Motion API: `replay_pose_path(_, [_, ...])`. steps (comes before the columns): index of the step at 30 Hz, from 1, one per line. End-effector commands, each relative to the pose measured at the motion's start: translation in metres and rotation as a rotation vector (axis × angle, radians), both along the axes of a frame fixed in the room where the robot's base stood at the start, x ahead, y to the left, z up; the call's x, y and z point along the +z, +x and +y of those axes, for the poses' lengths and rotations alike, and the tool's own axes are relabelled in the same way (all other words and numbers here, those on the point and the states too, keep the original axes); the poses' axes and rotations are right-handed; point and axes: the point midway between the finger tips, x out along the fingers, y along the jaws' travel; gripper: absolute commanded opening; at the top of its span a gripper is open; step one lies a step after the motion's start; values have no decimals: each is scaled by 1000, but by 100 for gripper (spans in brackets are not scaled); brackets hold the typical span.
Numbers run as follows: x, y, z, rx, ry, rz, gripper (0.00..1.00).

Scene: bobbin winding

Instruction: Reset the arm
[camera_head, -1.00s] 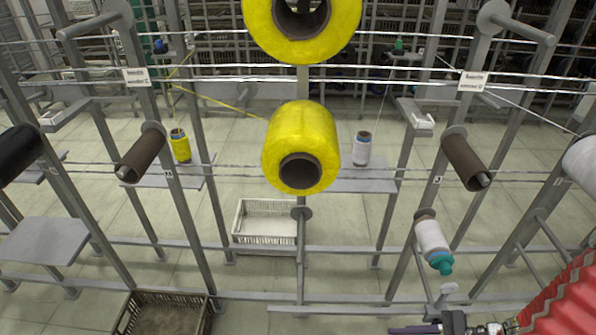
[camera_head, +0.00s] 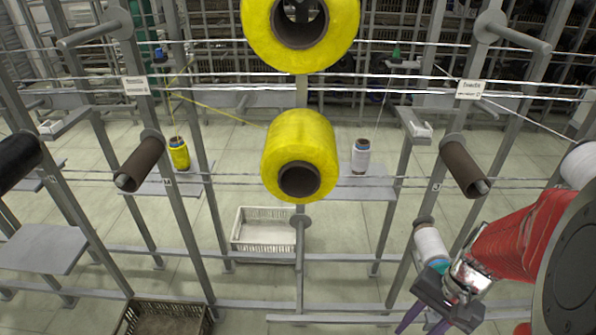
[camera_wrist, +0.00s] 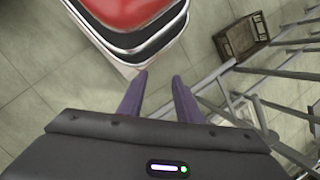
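My gripper (camera_head: 424,325) is at the lower right of the head view, at the end of my red arm, in front of the rack. Its purple fingers point down and left. In the wrist view my gripper (camera_wrist: 159,80) has its two fingers apart with nothing between them. A white bobbin with a teal end (camera_head: 431,246) sits on a peg just behind my wrist. Its lower end is partly hidden by my gripper.
Large yellow spools (camera_head: 300,150) hang in the middle of the rack. Brown empty tubes (camera_head: 140,162) sit on pegs either side. A dark crate (camera_head: 165,318) stands on the floor at the lower left, and a white crate (camera_head: 263,229) behind. Thin yarns cross the rack.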

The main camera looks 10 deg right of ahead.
Motion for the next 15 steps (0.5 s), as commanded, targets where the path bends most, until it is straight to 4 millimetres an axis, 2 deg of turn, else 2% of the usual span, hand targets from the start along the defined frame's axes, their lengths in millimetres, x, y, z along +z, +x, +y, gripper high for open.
replay_pose_path(8, [42, 16, 8, 201, -181, -122, 31])
replay_pose_path(15, [80, 28, 23, 359, -313, -241, 31])
